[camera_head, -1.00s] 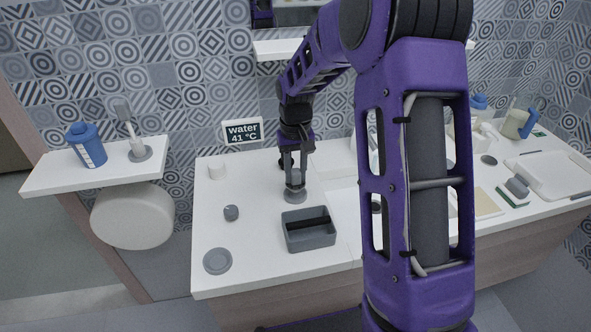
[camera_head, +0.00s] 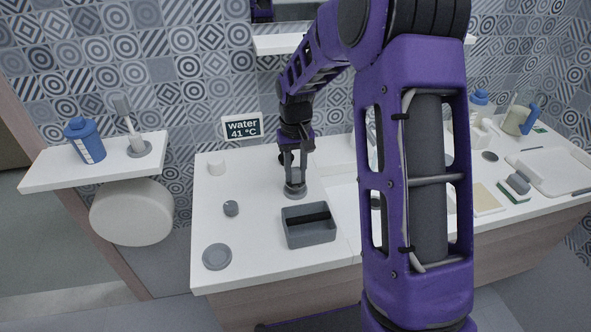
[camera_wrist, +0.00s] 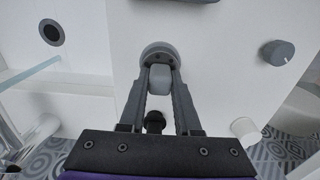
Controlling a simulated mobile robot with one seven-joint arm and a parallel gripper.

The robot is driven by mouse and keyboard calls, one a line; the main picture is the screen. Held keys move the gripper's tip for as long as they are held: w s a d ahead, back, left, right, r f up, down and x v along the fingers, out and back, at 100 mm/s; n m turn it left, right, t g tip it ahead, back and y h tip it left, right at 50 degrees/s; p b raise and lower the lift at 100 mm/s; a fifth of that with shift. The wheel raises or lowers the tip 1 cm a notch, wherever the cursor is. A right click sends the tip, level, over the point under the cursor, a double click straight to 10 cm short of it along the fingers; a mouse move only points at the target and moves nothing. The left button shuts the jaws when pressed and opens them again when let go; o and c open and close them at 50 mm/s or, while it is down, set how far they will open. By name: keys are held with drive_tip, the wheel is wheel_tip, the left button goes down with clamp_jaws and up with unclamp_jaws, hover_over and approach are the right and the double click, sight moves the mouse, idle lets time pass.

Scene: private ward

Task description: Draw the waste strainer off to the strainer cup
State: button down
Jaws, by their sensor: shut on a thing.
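My gripper (camera_wrist: 159,82) is shut on a pale grey block-like piece (camera_wrist: 159,76), which I take to be the grip of the waste strainer. Directly beneath it is a round grey piece (camera_wrist: 160,50), which also shows on the counter in the head view (camera_head: 295,190). I cannot tell whether this is the strainer's own base or the strainer cup around it. In the head view my gripper (camera_head: 295,176) points straight down over it. A dark drain hole with a grey ring (camera_wrist: 51,32) lies to the left in the wrist view.
A grey open box (camera_head: 309,233) stands just in front of my gripper. The front left counter is mostly clear.

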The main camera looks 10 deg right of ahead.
drive_tip(key=shift+f, duration=0.45)
drive_tip(key=shift+f+b, duration=0.15)
drive_tip(key=shift+b, duration=0.2)
drive_tip(key=c, duration=0.5)
unclamp_jaws()
drive_tip(key=shift+c, duration=0.2)
wheel_tip(320, 180, up, 21)
drive_tip(key=p, duration=0.5)
drive_tip(key=shift+a, duration=0.1)
